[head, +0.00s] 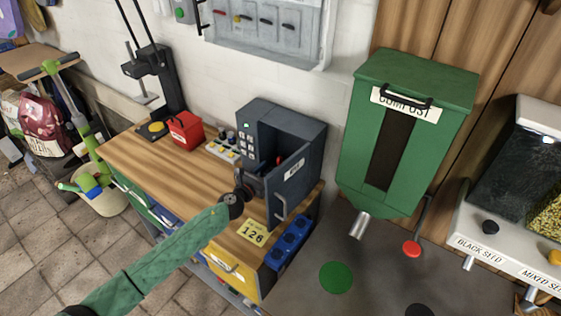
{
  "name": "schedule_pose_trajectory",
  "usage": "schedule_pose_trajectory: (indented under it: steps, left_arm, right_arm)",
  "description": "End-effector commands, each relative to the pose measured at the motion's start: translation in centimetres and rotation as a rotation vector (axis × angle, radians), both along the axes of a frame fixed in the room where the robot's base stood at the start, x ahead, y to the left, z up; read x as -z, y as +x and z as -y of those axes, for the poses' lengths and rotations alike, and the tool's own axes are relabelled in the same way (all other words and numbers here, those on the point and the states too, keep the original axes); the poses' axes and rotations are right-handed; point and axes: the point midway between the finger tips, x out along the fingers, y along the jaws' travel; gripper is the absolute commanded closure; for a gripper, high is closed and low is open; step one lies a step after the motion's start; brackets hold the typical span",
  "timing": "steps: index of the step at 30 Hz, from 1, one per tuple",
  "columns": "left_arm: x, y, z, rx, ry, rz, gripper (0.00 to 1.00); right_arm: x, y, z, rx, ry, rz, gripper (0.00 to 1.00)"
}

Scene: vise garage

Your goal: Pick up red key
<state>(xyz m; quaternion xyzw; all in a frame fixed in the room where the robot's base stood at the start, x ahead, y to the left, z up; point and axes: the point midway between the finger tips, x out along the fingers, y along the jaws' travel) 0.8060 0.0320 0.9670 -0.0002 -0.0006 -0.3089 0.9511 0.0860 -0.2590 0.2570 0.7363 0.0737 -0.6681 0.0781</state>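A small dark grey safe (262,118) stands on the wooden workbench with its door (288,185) swung open toward the front right. A small red thing (281,160) shows in the safe's dark opening, partly behind the door edge. It may be the red key, but it is too small to tell. My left gripper (247,187), dark at the end of the green arm, is at the front left of the safe's opening. Its fingers are dark against the dark interior, so their opening is unclear. My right gripper is not in view.
On the bench are a red box (186,131), a button panel (222,150), a yellow "126" card (252,232) and a drill press (153,70). A blue holder (288,244) is at the bench's right end. A green compost bin (350,140) stands right of the safe.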

Motion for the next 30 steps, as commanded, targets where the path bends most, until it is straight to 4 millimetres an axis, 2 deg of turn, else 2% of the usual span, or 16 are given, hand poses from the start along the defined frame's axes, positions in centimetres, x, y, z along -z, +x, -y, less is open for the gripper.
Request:
schedule_pose_trajectory:
  steps: [11, 18, 26, 30]
  left_arm:
    - [0.0, 2.5, 2.1, 0.000, -0.001, -0.001, 0.62]
    - [0.0, 4.9, 4.0, 0.000, 0.001, 0.001, 0.62]
    - [0.0, 5.1, 4.1, 0.000, 0.001, -0.001, 0.62]
    - [0.0, 5.1, 4.1, 0.000, 0.000, 0.000, 0.89]
  right_arm:
    - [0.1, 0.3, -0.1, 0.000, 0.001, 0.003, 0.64]
    - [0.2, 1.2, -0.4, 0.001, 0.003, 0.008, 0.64]
    - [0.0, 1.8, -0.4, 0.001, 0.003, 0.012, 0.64]
    - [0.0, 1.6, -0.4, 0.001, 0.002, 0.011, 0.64]
